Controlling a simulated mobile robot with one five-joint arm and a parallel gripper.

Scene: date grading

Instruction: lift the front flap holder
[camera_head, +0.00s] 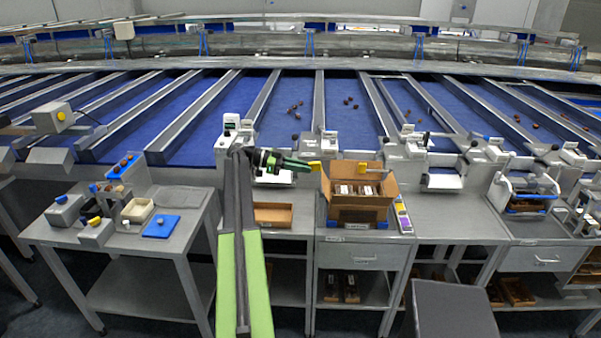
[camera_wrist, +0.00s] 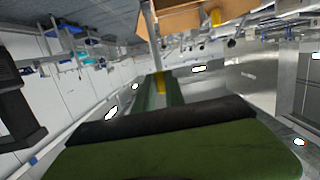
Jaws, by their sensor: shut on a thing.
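My gripper (camera_head: 300,164) reaches right from the end of my arm, level with the upper left side of an open cardboard box (camera_head: 357,214). It is shut on a small yellow piece, which I take as the front flap holder (camera_head: 315,166). In the wrist view the yellow holder (camera_wrist: 161,82) sits between my green fingertips (camera_wrist: 160,92), and a thin grey bar rises behind it. A second yellow holder (camera_head: 362,168) is at the box's back edge. The box's flaps stand outward, and dark packs lie inside. I cannot tell whether the held piece touches a flap.
The box stands on a grey bench (camera_head: 337,236), with a low cardboard tray (camera_head: 272,215) to its left. A strip with coloured panels (camera_head: 403,216) lies to its right. White weighing units stand behind. A blue mat (camera_head: 161,226) lies on the left table.

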